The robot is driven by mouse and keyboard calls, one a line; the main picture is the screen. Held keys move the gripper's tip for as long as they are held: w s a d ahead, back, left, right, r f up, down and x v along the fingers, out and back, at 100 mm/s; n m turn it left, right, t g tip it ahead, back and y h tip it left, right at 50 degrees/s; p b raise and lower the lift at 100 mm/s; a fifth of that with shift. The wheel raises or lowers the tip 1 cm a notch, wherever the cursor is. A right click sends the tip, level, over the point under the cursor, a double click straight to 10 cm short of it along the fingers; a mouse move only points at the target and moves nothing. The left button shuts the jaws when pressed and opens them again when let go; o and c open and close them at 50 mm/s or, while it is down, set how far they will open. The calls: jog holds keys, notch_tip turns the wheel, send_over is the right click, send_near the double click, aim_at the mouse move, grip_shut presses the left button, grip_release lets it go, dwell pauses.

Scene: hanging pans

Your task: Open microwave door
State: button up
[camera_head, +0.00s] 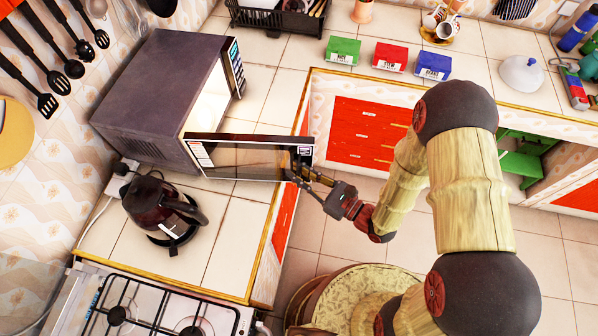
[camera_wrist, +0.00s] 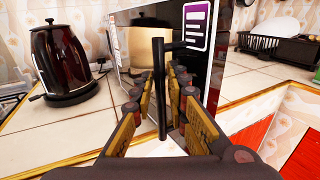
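The grey microwave (camera_head: 165,95) stands on the tiled counter at the left. Its door (camera_head: 245,157) is swung well out from the body, with the lit interior showing behind it. My gripper (camera_head: 308,181) is at the free edge of the door. In the wrist view the door (camera_wrist: 138,45) stands ahead, and its black upright handle (camera_wrist: 159,100) lies between my two fingers (camera_wrist: 167,82). The fingers are apart.
A dark red kettle (camera_head: 160,207) stands on the counter below the door, with a stove (camera_head: 150,312) nearer. A round stool (camera_head: 350,285) is on the floor below my arm. Green, red and blue boxes (camera_head: 390,57) sit on the back counter.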

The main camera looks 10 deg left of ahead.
jog(key=v, duration=1.2)
dwell(0.3)
dwell(0.5)
